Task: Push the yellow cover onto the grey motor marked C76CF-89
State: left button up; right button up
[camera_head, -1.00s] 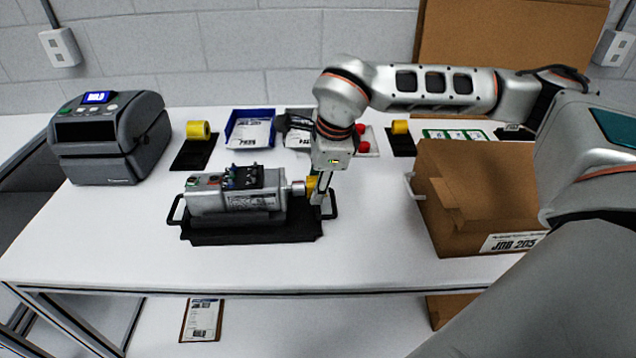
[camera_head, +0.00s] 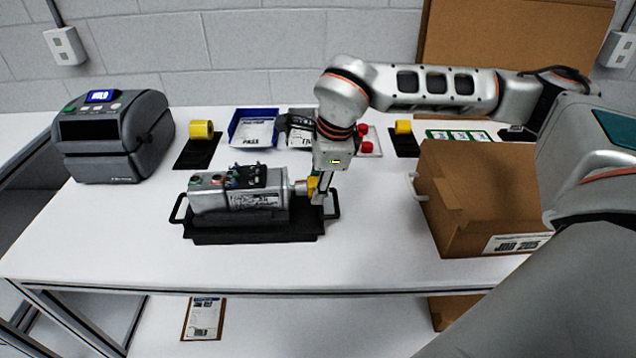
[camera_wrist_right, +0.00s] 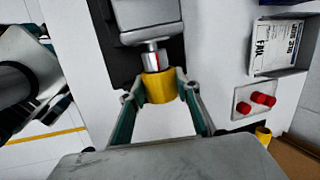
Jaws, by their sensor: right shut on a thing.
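The grey motor (camera_head: 235,198) lies on its side in a black tray (camera_head: 250,236) on the table. Its label is too small to read surely. A silvery neck with a red mark (camera_wrist_right: 154,56) sticks out of its right end. The yellow cover (camera_head: 312,186) sits at the end of this neck, in line with it, and also shows in the wrist view (camera_wrist_right: 159,88). I cannot tell how far the neck goes into the cover. My right gripper (camera_head: 322,190) is shut on the cover, one finger on each side in the wrist view (camera_wrist_right: 159,95). My left gripper is not in view.
A label printer (camera_head: 115,137) stands at the left. A blue bin (camera_head: 253,128), two black stands with yellow pieces (camera_head: 201,130) (camera_head: 403,128) and a red-button plate (camera_head: 368,146) are at the back. A cardboard box (camera_head: 470,200) stands right. The table front is clear.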

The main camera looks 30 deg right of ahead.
aim_at(301, 183)
jog(key=shift+w+a, duration=0.4)
jog(key=shift+a, duration=0.4)
jog(key=shift+w+a, duration=0.4)
jog(key=shift+a, duration=0.4)
dwell(3.4)
jog(key=o, duration=0.8)
jog(key=v, duration=1.2)
